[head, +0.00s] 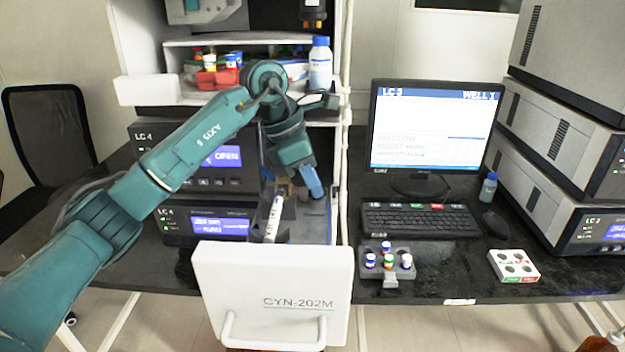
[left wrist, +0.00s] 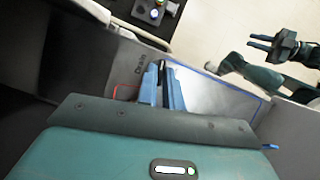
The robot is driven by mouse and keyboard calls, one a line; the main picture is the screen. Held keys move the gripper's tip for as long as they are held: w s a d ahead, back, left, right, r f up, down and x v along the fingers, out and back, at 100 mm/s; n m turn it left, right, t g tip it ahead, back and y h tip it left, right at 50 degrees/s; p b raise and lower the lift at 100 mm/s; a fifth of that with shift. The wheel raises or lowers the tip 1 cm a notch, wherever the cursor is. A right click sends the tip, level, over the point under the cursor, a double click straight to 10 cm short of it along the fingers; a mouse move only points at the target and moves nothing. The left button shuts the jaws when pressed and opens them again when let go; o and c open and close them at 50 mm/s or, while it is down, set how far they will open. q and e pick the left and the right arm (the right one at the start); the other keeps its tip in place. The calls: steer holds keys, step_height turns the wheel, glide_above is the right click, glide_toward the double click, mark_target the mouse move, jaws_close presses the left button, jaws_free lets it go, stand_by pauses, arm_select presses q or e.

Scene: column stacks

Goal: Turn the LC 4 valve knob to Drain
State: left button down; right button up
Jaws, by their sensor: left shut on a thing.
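The LC 4 stack stands left of centre in the head view, with an upper unit (head: 143,170) whose screen reads OPEN and a lower unit (head: 178,236). My left gripper (head: 313,186) reaches down into the bay right of this stack. The left wrist view shows its blue fingers (left wrist: 163,88) closed around a small dark part, apparently the valve knob, mostly hidden by the fingers. A "Drain" label (left wrist: 140,63) is printed on the panel just beside the fingers. My right gripper (left wrist: 260,42) shows at the upper right of the left wrist view, fingers apart and empty.
A white CYN-202M panel (head: 230,275) with a handle stands in front of the bay. A white labelled tube (head: 273,218) stands upright beside my left gripper. A shelf with a blue-capped bottle (head: 320,68) is above. Monitor (head: 430,130) and vial holder (head: 388,262) are right.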

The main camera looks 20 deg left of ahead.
arm_select(q)
steer(key=n+t, duration=0.1)
steer(key=n, duration=0.2)
steer(key=shift+s+y+b, duration=0.1)
steer(key=shift+y+b, duration=0.2)
steer(key=shift+s+d+n+t+y+b, duration=0.1)
steer(key=shift+n+t+y+b, duration=0.15)
steer(key=shift+n, duration=0.75)
steer(key=shift+d+n+t+y+b, duration=0.1)
steer(key=shift+n+t+y, duration=0.2)
steer(key=shift+n, duration=0.7)
steer(key=c, duration=1.5)
jaws_free()
steer(key=shift+c, duration=0.2)
steer(key=v, duration=1.3)
steer(key=shift+r, duration=0.2)
